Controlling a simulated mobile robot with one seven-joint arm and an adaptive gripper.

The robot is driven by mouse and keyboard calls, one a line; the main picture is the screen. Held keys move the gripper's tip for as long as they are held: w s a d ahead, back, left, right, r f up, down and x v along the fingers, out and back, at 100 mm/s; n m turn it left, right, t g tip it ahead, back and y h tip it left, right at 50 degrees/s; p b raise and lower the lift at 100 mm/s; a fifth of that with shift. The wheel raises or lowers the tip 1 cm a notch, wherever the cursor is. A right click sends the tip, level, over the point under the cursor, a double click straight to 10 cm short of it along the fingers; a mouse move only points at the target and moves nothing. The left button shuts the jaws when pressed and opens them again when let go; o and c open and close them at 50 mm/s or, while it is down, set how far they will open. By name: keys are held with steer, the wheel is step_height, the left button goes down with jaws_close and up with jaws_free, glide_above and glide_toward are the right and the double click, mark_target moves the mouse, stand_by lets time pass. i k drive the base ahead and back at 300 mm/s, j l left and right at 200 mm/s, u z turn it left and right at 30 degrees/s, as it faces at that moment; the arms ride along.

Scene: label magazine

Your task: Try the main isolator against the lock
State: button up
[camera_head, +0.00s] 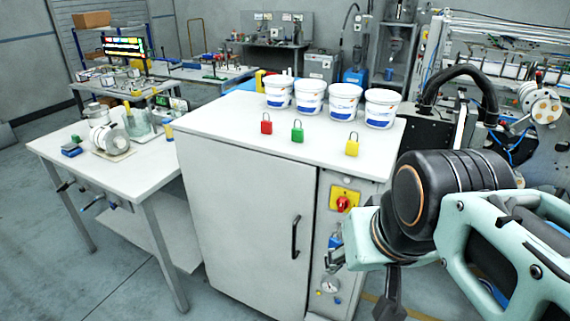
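The main isolator (343,201) is a red rotary knob on a yellow plate, on the narrow right strip of the white cabinet's front. I cannot tell its exact position or whether a lock sits in it. A red padlock (266,127), a green padlock (297,135) and a yellow padlock (352,148) stand on the cabinet top with shackles up. A small blue item (335,241) shows below the isolator, partly hidden. My gripper (366,284) is at the lower right, just below and right of the isolator. Its fingers are partly hidden, so its opening is unclear.
Several white tubs (311,97) stand along the back of the cabinet top. The cabinet (245,225) has a black door handle (295,237) and a gauge (330,285) low on the strip. A white table (70,147) with equipment stands at left. Floor is clear in front.

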mark_target(343, 203)
steer(key=k, duration=1)
steer(key=i+l+u, duration=0.1)
steer(key=i+l, duration=0.25)
steer(key=i, duration=0.15)
steer(key=i+l+u, duration=0.1)
steer(key=i+l, duration=0.35)
steer(key=i, duration=0.1)
